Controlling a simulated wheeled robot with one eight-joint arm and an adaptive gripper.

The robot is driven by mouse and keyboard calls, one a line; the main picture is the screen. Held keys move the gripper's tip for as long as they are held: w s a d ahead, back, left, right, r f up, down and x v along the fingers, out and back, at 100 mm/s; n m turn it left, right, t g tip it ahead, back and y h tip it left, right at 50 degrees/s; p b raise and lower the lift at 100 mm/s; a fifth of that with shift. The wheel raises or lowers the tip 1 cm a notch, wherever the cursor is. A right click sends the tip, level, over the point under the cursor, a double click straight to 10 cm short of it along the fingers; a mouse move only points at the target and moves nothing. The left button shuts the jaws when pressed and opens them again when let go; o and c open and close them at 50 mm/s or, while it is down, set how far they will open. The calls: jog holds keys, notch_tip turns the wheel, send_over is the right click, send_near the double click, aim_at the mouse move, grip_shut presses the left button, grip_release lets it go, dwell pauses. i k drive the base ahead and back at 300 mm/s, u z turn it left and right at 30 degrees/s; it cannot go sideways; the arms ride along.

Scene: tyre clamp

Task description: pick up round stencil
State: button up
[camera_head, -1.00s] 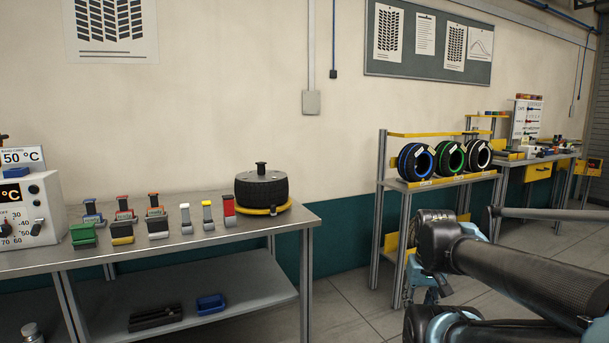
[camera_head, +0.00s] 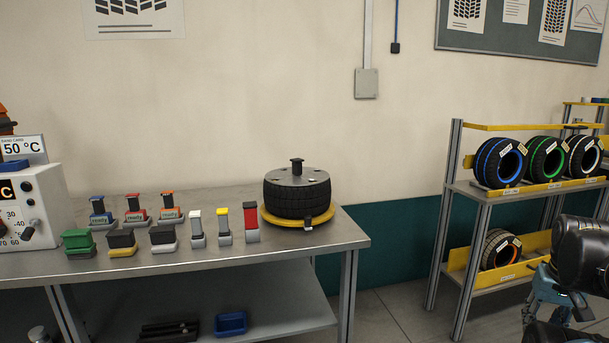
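A round grey plate (camera_head: 297,177) with a black knob (camera_head: 297,164) lies flat on top of a black tyre (camera_head: 297,198). It is the only flat round piece that looks like a stencil, but I cannot be sure. My arm shows in part at the lower right edge, far from the plate.
Several coloured stamps and handled blocks, such as a red one (camera_head: 251,222), stand left of the tyre. A control box (camera_head: 35,215) stands at the far left. A tyre rack (camera_head: 480,200) stands to the right, with a floor gap between it and the table.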

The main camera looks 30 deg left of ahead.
aim_at(296, 175)
jog(key=u, duration=0.45)
jog(key=i, duration=0.85)
jog(key=u, duration=0.55)
